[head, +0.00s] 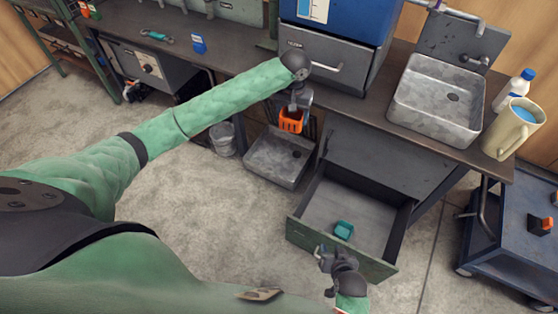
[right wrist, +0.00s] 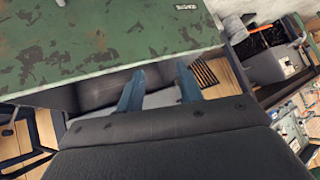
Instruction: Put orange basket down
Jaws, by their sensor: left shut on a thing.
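The orange basket (head: 291,121) hangs from my left gripper (head: 296,104), which is shut on it. The basket is in the air at the counter's front edge, above a grey basin (head: 279,160) in the head view. The basket's contents are too small to tell. My right gripper (head: 323,254) is low at the green front of an open drawer (head: 372,265). In the right wrist view its two fingers (right wrist: 160,90) stand apart near the green panel (right wrist: 100,45). I cannot tell whether they touch the drawer's handle.
A teal block (head: 344,230) lies in the open drawer. A metal bucket (head: 222,139) stands left of the basin. The counter holds a sink (head: 437,100), a beige jug (head: 512,130) and a blue item (head: 198,43). A blue cart (head: 510,235) stands at right.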

